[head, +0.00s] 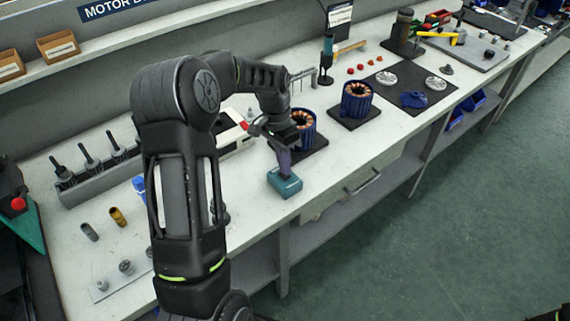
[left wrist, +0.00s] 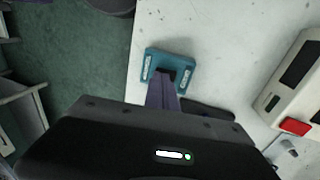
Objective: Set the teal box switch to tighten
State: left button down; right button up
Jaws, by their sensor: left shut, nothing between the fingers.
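The teal box (head: 285,183) sits near the front edge of the white bench. It also shows in the left wrist view (left wrist: 183,62), with a white label on each side and a dark switch area between them. My left gripper (head: 284,171) points down at the top of the box, its purple-grey fingers shut with nothing between them. In the left wrist view the fingertips (left wrist: 165,82) are at the dark switch area and partly cover it. I cannot tell whether they touch it or which way the switch is set. My right gripper is not in view.
Two blue ring-shaped parts with copper windings (head: 357,99) stand on dark mats behind the box. A white device with a red button (left wrist: 295,126) is to its right in the left wrist view. The bench's front edge is close to the box.

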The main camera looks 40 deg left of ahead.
pick_arm(q)
jog(key=shift+d+f, duration=0.1)
jog(key=shift+f, duration=0.45)
